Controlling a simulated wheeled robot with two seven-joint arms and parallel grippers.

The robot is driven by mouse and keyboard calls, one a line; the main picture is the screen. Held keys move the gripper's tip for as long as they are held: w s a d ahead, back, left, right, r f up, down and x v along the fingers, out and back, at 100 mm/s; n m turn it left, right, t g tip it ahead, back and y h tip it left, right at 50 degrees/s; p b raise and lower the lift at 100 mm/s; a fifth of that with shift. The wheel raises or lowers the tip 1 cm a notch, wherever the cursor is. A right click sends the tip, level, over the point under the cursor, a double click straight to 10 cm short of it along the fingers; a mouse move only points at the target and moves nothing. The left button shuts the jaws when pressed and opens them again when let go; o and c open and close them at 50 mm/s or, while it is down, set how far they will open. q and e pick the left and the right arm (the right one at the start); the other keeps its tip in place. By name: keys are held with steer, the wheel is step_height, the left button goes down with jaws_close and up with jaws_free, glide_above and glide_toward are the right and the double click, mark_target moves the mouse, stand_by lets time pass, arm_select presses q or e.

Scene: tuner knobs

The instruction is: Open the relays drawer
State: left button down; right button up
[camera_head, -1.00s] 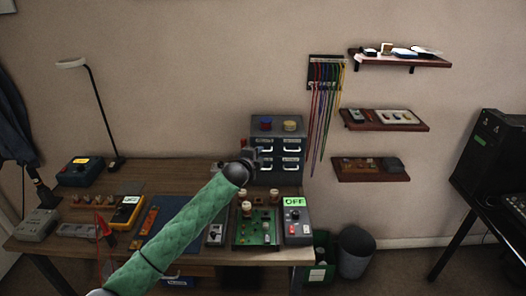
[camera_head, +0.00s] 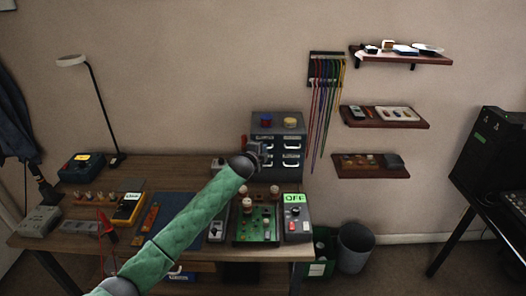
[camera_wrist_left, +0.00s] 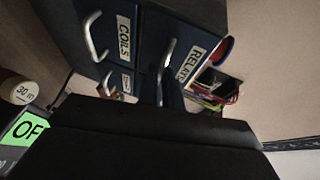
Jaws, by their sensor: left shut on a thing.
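The dark drawer cabinet (camera_head: 279,131) stands at the back right of the workbench, with two columns of small drawers and pale handles. In the left wrist view the relays drawer (camera_wrist_left: 190,62) carries a white label and a silver handle (camera_wrist_left: 168,55). The coils drawer (camera_wrist_left: 122,37) is beside it in that tilted view. My left gripper (camera_head: 257,147) is at the front of the cabinet's left column, shut on the relays drawer handle. The exact grip is partly hidden by dark gripper parts. I cannot tell whether the drawer stands out from the cabinet. My right gripper is not in view.
A red-and-blue round item (camera_head: 266,119) and a yellow one (camera_head: 290,122) sit on the cabinet. A green circuit board (camera_head: 257,226) and a grey box reading OFF (camera_head: 296,218) are in front. Coloured cables (camera_head: 325,95) hang on the wall to the right.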

arm_select(q)
steer(key=shift+s, duration=0.1)
